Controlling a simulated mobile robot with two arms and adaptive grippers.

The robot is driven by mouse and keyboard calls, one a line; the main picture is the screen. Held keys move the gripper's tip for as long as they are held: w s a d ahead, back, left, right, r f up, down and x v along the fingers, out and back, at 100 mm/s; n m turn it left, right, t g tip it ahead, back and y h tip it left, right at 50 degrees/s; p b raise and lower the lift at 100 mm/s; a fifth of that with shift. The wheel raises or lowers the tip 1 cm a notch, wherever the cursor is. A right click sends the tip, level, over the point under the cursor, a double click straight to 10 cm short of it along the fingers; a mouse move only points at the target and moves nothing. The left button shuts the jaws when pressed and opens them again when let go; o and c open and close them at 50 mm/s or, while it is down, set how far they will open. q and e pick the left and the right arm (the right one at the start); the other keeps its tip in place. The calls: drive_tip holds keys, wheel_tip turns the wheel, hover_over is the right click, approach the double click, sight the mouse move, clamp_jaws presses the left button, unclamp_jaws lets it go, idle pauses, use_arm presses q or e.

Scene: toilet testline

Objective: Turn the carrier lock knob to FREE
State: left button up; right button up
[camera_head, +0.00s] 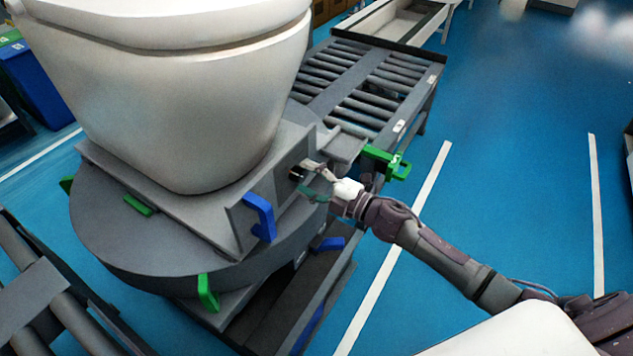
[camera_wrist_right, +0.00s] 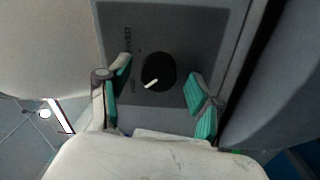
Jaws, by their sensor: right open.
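The carrier lock knob (camera_wrist_right: 159,72) is a round black knob with a white pointer line, set in a dark grey panel (camera_wrist_right: 195,30) on the carrier's side. In the right wrist view its pointer slants toward the lower left. Lettering beside it is partly hidden and hard to read. My right gripper (camera_wrist_right: 158,92) is open, with its teal-padded fingers on either side of the knob, apart from it. In the head view my right gripper (camera_head: 314,182) is at the carrier's side, and the knob (camera_head: 296,174) shows small and dark beside it. My left gripper is not in view.
A white toilet (camera_head: 180,90) stands on the grey carrier, above a round turntable (camera_head: 110,235). A blue handle (camera_head: 261,216) and a green handle (camera_head: 385,162) stick out near my right gripper. A roller conveyor (camera_head: 375,85) lies behind. Blue floor at right is clear.

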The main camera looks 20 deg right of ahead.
drive_tip(key=v, duration=1.2)
drive_tip(key=shift+a, duration=0.1)
drive_tip(key=s+d+f+m+h, duration=0.1)
drive_tip(key=d+f+m+h, duration=0.2)
drive_tip(key=f, duration=0.5)
drive_tip(key=s+d+f+m+g+h, duration=0.1)
drive_tip(key=d+f+m+h, duration=0.2)
drive_tip(key=f, duration=0.4)
drive_tip(key=s+d+f+m+h, duration=0.1)
drive_tip(key=d+f+m+h, duration=0.2)
drive_tip(key=f, duration=0.5)
drive_tip(key=s+f+m+g+h, duration=0.1)
drive_tip(key=s+f+m+g, duration=0.2)
drive_tip(key=s+f+m, duration=0.5)
drive_tip(key=s+a+f+m+g, duration=0.1)
drive_tip(key=s+a+f+g, duration=0.2)
drive_tip(key=s+f, duration=0.4)
drive_tip(key=s+a+f+m+g+h, duration=0.1)
drive_tip(key=s+a+f+g, duration=0.2)
drive_tip(key=s, duration=1)
drive_tip(key=s+a+f+m+g, duration=0.1)
drive_tip(key=s+a+f+g, duration=0.2)
drive_tip(key=s+f, duration=0.7)
drive_tip(key=shift+a+f+g, duration=0.3)
drive_tip(key=shift+a+f, duration=0.05)
drive_tip(key=shift+a, duration=0.45)
